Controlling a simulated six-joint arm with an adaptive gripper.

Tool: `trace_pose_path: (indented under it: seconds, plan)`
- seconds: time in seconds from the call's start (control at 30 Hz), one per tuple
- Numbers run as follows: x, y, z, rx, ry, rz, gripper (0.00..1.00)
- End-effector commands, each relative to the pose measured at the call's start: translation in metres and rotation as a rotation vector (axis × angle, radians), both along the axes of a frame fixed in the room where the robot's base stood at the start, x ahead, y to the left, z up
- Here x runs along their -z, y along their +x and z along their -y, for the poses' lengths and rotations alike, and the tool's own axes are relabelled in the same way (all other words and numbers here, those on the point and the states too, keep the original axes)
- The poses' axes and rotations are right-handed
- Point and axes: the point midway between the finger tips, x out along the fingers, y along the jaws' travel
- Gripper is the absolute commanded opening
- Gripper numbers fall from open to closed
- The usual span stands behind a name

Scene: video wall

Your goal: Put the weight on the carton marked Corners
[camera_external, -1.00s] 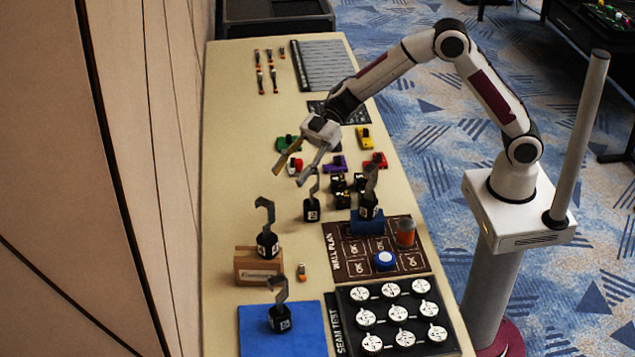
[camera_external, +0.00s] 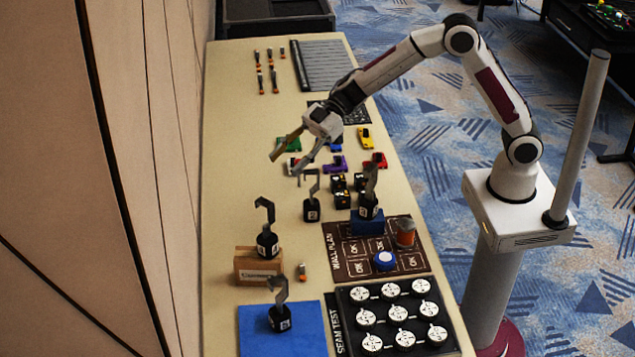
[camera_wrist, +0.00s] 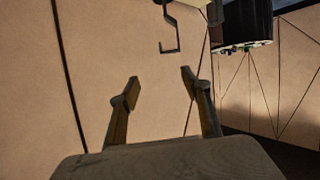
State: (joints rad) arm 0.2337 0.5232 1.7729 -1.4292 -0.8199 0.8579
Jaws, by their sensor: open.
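A brown carton (camera_external: 258,267) with hard-to-read dark print on its front stands at the left of the table. A black weight with a grey hook (camera_external: 267,242) sits upright on it. A second hooked weight (camera_external: 311,209) stands on bare table at the middle. A third (camera_external: 368,207) stands on a blue block (camera_external: 367,224), and a fourth (camera_external: 280,319) on a blue mat (camera_external: 255,335). My gripper (camera_external: 285,165) is open and empty, above and slightly left of the middle weight's hook. The wrist view shows its spread fingers (camera_wrist: 160,80) and a hook (camera_wrist: 170,30) beyond them.
Toy cars, including a purple one (camera_external: 335,163), lie behind the middle weight. Small black blocks (camera_external: 341,190) stand to its right. The brown wall plan board (camera_external: 340,262) and black seam test board (camera_external: 350,318) lie nearer. Table left of the middle weight is clear.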

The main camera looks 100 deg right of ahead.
Motion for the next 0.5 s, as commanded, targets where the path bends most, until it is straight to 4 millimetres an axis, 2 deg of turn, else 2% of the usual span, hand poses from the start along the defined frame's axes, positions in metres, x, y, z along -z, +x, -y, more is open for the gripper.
trace_pose_path:
  seconds: [0.27, 0.5]
  plan:
    - [-0.059, -0.006, 0.028, 0.204, -0.085, 0.074, 0.47]
    - [-0.099, -0.031, 0.056, 0.384, -0.150, 0.091, 0.47]
